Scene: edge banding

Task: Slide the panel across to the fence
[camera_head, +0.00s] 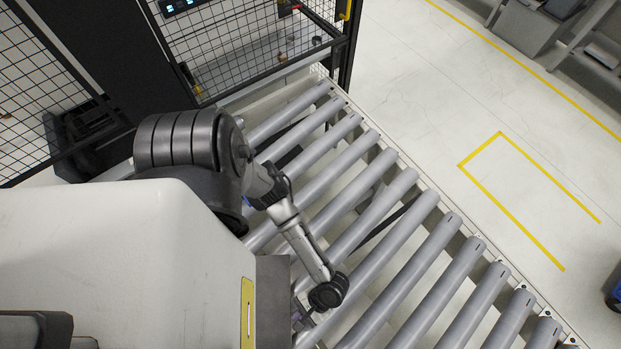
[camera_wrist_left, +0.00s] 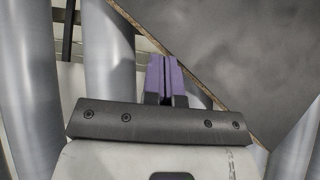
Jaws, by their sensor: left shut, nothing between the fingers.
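The panel (camera_wrist_left: 245,45) is a dark grey board with a thin brown edge, filling the upper right of the left wrist view. Its edge runs diagonally past the fingertips. My left gripper (camera_wrist_left: 165,62) has purple fingers pressed together with nothing between them. Their tips overlap the panel's edge in the picture; I cannot tell whether they touch it. In the head view my left gripper (camera_head: 303,318) is low over the rollers, partly hidden by its wrist. A grey strip beside my body may be part of the panel. I cannot make out the fence. My right gripper is not in view.
The roller conveyor (camera_head: 385,205) runs diagonally, its visible rollers bare, with open gaps between them. A metal side rail (camera_head: 450,213) borders it. Black mesh guarding (camera_head: 250,45) stands at the back.

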